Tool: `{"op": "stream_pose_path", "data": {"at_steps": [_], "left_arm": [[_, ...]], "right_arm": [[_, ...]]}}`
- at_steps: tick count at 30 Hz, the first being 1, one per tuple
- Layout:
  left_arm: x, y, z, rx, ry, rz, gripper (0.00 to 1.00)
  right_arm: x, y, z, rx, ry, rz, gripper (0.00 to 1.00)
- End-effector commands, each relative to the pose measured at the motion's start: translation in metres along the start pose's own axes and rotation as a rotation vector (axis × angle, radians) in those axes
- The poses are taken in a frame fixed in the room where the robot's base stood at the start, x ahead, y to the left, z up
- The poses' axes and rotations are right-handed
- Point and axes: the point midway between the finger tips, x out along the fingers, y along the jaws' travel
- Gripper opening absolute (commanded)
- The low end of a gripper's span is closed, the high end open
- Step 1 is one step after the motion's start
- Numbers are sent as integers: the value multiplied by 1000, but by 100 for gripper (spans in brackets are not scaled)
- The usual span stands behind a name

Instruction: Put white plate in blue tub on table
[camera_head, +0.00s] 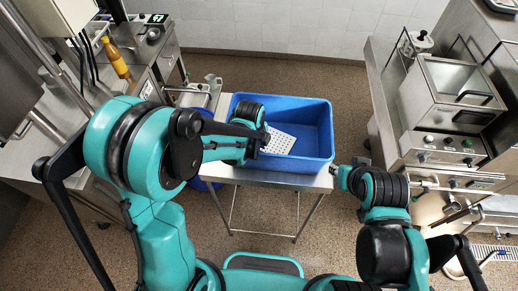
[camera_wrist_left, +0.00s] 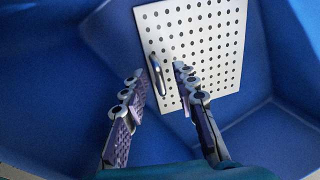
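The white perforated plate (camera_head: 280,142) is inside the blue tub (camera_head: 318,165), which stands on the metal table (camera_head: 248,176). In the left wrist view the plate (camera_wrist_left: 205,45) lies at an angle in the tub (camera_wrist_left: 265,150), with a small metal handle (camera_wrist_left: 157,75) on its face. My left gripper (camera_head: 263,138) is over the tub at the plate's left side. In the wrist view its fingers (camera_wrist_left: 158,72) are spread, with the handle showing between the tips and a gap on each side. My right gripper (camera_head: 337,172) is beside the tub's right front corner; its fingers are too small to read.
A counter with an orange bottle (camera_head: 116,60) stands at the left. A steel appliance (camera_head: 455,90) stands on the right counter. Part of another blue container (camera_head: 199,184) shows below the table's left side. The floor between table and right counter is clear.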

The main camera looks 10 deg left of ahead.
Motion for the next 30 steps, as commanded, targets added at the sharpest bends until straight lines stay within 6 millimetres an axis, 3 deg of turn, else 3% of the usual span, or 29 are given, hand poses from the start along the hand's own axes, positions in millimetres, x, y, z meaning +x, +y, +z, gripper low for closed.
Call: {"op": "stream_pose_path", "data": {"at_steps": [7, 21, 30], "left_arm": [[-15, -1, 0, 0, 0, 0, 29], [-109, -1, 0, 0, 0, 0, 29], [-126, 1, 1, -24, -2, -5, 29]], "right_arm": [[-5, 0, -3, 0, 0, 0, 31], [-18, 0, -13, 0, 0, 0, 31], [-19, 0, -14, 0, 0, 0, 31]]}}
